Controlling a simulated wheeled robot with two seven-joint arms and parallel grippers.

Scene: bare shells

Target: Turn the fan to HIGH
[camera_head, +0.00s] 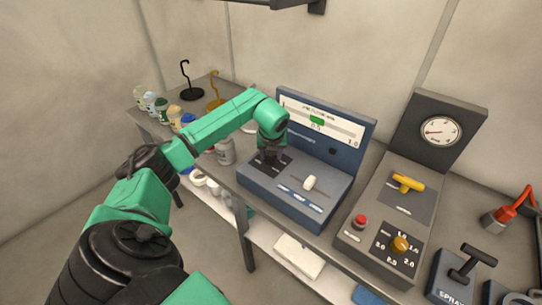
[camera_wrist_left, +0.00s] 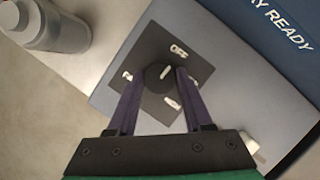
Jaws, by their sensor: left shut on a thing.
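The fan's dark round knob (camera_wrist_left: 160,73) sits on a black square plate (camera_wrist_left: 150,101) on the blue-grey console (camera_head: 292,208). In the left wrist view, the plate reads OFF at the top; its other labels are too blurred or covered to read. The knob's short white mark slants toward the upper right, just right of OFF. My left gripper (camera_head: 270,156) comes down over the plate from above. Its fingers (camera_wrist_left: 157,85) are shut on the knob, one on each side. The arm hides the knob in the head view. My right gripper is not in view.
A white slider knob (camera_head: 309,183) stands right of my gripper on the same console. A grey panel (camera_head: 352,239) beside it carries a yellow handle (camera_head: 408,182), red button (camera_head: 360,222) and orange dial (camera_head: 400,244). A grey bottle (camera_wrist_left: 52,27) stands close left of the console.

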